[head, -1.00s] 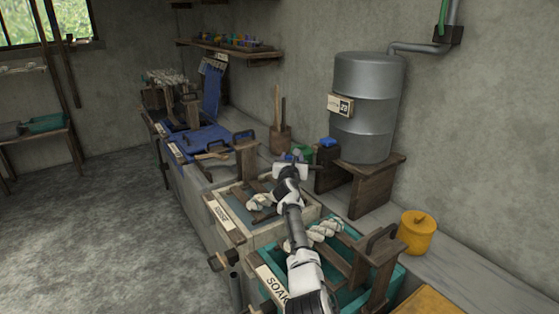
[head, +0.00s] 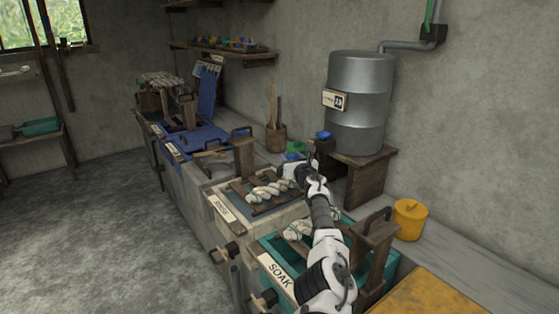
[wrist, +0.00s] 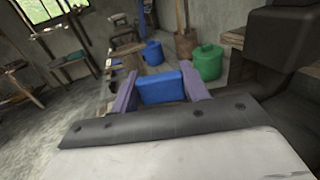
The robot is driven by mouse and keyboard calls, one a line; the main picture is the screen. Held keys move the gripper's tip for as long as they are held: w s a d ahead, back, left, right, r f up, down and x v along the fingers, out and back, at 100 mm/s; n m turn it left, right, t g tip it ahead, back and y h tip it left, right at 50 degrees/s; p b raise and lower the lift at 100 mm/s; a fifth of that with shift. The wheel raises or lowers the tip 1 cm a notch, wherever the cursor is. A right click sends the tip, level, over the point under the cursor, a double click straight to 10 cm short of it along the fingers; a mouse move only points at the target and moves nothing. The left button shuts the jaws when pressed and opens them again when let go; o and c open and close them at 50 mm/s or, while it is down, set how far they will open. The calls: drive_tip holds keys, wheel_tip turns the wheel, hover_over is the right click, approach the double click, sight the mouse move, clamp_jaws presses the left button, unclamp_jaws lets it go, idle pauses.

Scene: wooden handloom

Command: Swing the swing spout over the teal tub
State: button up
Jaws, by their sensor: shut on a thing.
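My gripper (wrist: 160,92) is shut on a small blue block (wrist: 161,85), which shows between its two purple fingers in the wrist view. The block looks like the grip of the swing spout; the rest of the spout is not clearly visible. In the head view my gripper (head: 292,158) is beyond the pale tub, left of the drum stand, with its jaws partly hidden by my own wrist. The teal tub (head: 350,283), labelled SOAK, stands at the lower right, nearer than my gripper and partly covered by my arm.
A pale tub (head: 228,225) with skeins adjoins the teal tub. The metal drum (head: 360,100) stands on a wooden stand (head: 368,180) by the wall. A green can (wrist: 208,63) is beyond my gripper. A yellow pot (head: 409,220) stands right of the teal tub.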

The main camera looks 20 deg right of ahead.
drive_tip(key=shift+s+d+f+n+y+b, duration=0.15)
drive_tip(key=shift+s+n+y+b, duration=0.35)
drive_tip(key=shift+y, duration=0.3)
drive_tip(key=shift+s+n+y+b, duration=0.5)
drive_tip(key=shift+s+y+b, duration=0.1)
drive_tip(key=shift+y, duration=0.1)
drive_tip(key=shift+r+g, duration=0.2)
drive_tip(key=shift+g, duration=0.1)
drive_tip(key=o, duration=1.4)
wheel_tip(320, 180, up, 20)
drive_tip(key=p, duration=0.1)
